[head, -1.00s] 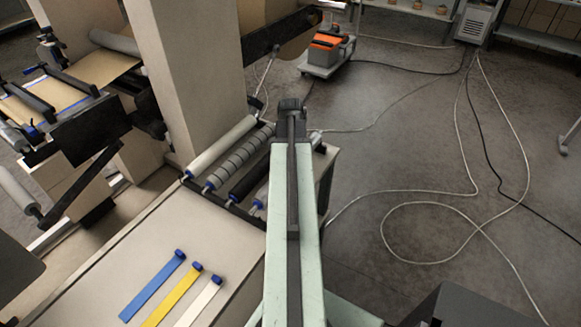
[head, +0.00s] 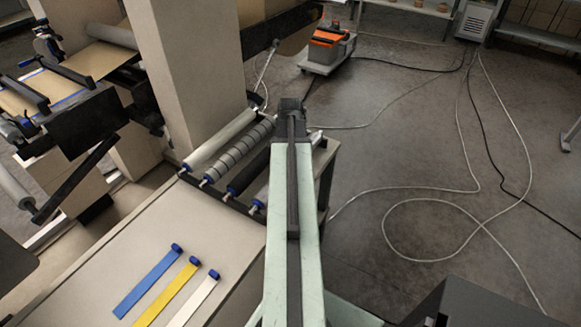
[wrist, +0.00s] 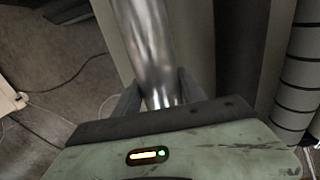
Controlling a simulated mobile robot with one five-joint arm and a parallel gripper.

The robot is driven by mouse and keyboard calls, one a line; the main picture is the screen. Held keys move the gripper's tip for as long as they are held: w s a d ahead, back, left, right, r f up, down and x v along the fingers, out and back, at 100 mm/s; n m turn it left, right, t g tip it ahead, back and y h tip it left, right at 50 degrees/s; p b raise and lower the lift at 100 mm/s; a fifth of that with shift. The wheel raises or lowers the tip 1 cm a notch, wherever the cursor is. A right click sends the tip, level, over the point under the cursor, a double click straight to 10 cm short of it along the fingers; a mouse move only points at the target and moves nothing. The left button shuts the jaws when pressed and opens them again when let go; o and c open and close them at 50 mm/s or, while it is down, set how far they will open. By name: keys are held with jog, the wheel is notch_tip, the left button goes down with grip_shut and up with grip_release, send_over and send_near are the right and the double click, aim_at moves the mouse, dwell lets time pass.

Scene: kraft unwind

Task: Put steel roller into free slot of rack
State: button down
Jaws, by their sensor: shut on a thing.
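My gripper (wrist: 158,95) is shut on the shiny steel roller (wrist: 150,45) in the wrist view. In the head view a grey roller end (head: 263,196) with a blue cap shows left of my arm, right of the black roller (head: 247,170); most of it is hidden behind my arm. It lies about parallel to the other rollers. I cannot tell whether it rests in the rack (head: 193,183) or hangs just above it. A pale roller (head: 222,138) and a grey striped roller (head: 240,148) lie in the rack on the left. The striped one also shows in the wrist view (wrist: 300,85).
A pale bench top (head: 130,235) lies in front of the rack, with blue (head: 148,282), yellow (head: 168,292) and white (head: 195,300) strips. A beige machine column (head: 190,70) stands behind the rack. Cables lie on the floor (head: 430,150) at right.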

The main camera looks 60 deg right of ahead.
jog(key=shift+f, duration=0.2)
dwell(0.5)
jog(key=c, duration=0.6)
grip_release()
notch_tip(320, 180, up, 8)
jog(key=p, duration=0.7)
jog(key=shift+p, duration=0.3)
jog(key=shift+f, duration=0.1)
